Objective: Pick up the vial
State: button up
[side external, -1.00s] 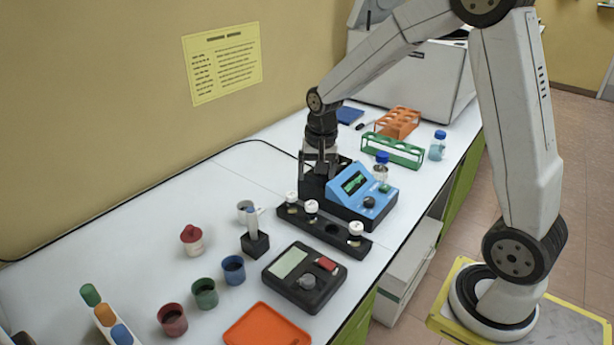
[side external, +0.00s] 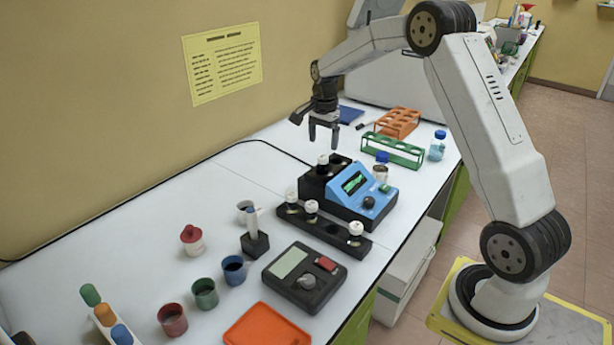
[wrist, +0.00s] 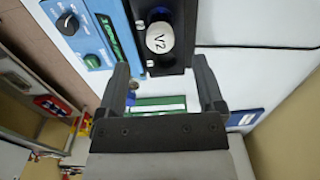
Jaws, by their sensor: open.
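A white-capped vial (side external: 323,160) stands upright in the black block (side external: 312,186) at the left of the blue analyzer (side external: 361,192). In the wrist view its cap (wrist: 160,38) is marked V2. My gripper (side external: 323,144) is open and empty just above this vial, pointing down, apart from it. The wrist view shows its two fingers (wrist: 158,76) spread with nothing between them. Three more white-capped vials stand in the black rack (side external: 326,224) before the analyzer: two at the left (side external: 291,197) (side external: 311,207) and one at the right (side external: 355,228). One slot between them looks empty.
An orange rack (side external: 398,122), a green rack (side external: 392,151) and blue-capped bottles (side external: 437,146) stand behind and right of the analyzer. A black scale (side external: 304,277), an orange tray (side external: 260,327) and several coloured cups (side external: 205,293) are in front.

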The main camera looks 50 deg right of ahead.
aim_at(323, 157)
jog(key=shift+f, duration=1.15)
jog(key=shift+f, duration=2.6)
grip_shut()
